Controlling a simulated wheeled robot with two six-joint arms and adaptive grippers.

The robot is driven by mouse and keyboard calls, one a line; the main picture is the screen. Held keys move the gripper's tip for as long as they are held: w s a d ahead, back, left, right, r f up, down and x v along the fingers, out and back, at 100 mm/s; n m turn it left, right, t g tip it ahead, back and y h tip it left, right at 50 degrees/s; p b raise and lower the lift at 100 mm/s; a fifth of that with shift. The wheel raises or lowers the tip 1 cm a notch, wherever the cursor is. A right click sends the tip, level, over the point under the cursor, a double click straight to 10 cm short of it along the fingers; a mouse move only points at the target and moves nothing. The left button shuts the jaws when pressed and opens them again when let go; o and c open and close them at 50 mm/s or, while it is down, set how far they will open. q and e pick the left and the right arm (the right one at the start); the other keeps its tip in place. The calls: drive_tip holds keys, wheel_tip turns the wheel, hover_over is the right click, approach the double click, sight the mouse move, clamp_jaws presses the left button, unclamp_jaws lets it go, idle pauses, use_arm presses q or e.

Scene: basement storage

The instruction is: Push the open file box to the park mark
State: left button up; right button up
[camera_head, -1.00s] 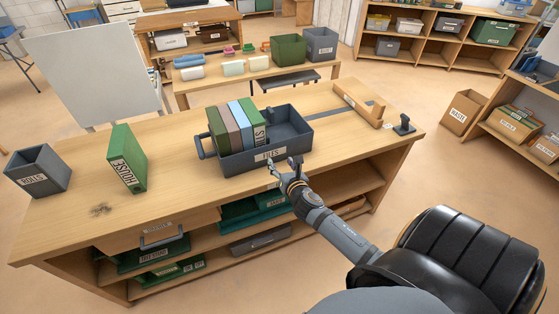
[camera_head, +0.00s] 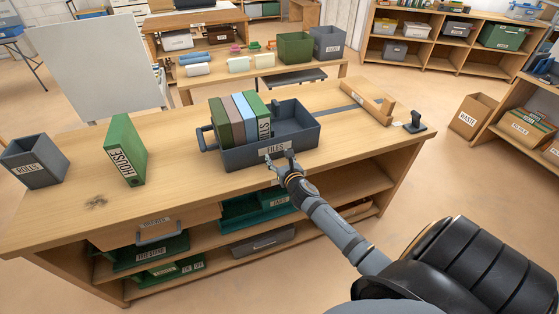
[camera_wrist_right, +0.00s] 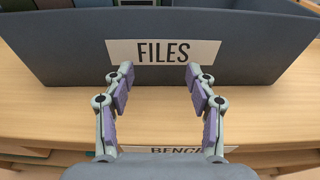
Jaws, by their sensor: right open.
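The open file box (camera_head: 235,158) is a dark grey tray with a FILES label on its front and a handle on its left end. Several upright binders (camera_head: 238,117) fill its left part; its right part looks empty. My right gripper (camera_head: 280,158) is open and empty at the box's front, just below the label. In the right wrist view, its fingertips (camera_wrist_right: 160,72) point at the box's front wall (camera_wrist_right: 240,65); I cannot tell whether they touch it. A dark strip (camera_head: 342,109) lies on the bench to the box's right; I cannot tell whether it is the park mark. My left gripper is not in view.
The wooden bench (camera_head: 180,175) carries a green HOUSE binder (camera_head: 126,150) and a grey ROLLS bin (camera_head: 35,163) on the left. A light wooden piece (camera_head: 368,102) and a small dark object (camera_head: 415,122) stand at the right. Bare bench top lies between binder and box.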

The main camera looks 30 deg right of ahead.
sight(273, 149)
drive_tip(key=shift+w, duration=0.1)
drive_tip(key=shift+r+p+x, duration=0.1)
drive_tip(key=shift+p+x, duration=0.1)
drive_tip(key=shift+x, duration=0.4)
drive_tip(key=shift+r+p+x, duration=0.15)
drive_tip(key=shift+x, duration=0.45)
drive_tip(key=shift+w+d, duration=0.1)
drive_tip(key=shift+w, duration=1.6)
drive_tip(key=shift+r+x, duration=0.15)
drive_tip(key=shift+x, duration=0.55)
drive_tip(key=shift+r+x, duration=0.1)
drive_tip(key=shift+x, duration=0.6)
drive_tip(key=shift+w+d, duration=0.1)
drive_tip(key=shift+w, duration=1.55)
